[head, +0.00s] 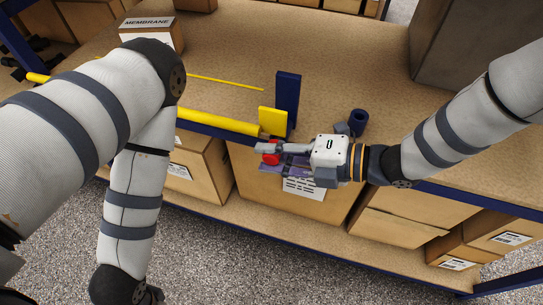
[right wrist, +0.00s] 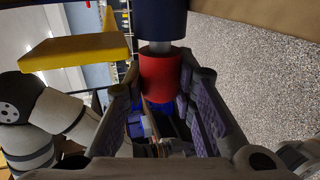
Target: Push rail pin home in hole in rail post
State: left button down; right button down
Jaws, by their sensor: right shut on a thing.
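The rail pin has a red head (head: 271,153), which also shows in the right wrist view (right wrist: 161,76). My right gripper (head: 268,158) reaches in from the right at the table's front edge and is shut on that head. In the right wrist view a short grey length of shank (right wrist: 155,48) shows between the red head and a dark blue part (right wrist: 160,20). This part looks like the rail post, and the shank's far end is hidden. In the head view the blue rail post (head: 288,97) stands upright just beyond the fingers. My left gripper is out of sight.
A yellow block (head: 273,121) sits beside the post, at the end of a yellow bar (head: 215,120) along the front edge. A blue ring-shaped part (head: 359,118) stands to the right. Cardboard boxes (head: 295,185) fill the shelf below. The tabletop (head: 340,60) behind the post is mostly clear.

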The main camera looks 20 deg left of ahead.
jog(key=shift+w, duration=0.6)
jog(key=c, duration=1.2)
grip_release()
jog(key=shift+w, duration=0.1)
jog(key=shift+c, duration=0.2)
jog(key=shift+r, duration=0.1)
jog(key=shift+d, duration=0.1)
jog(key=v, duration=1.2)
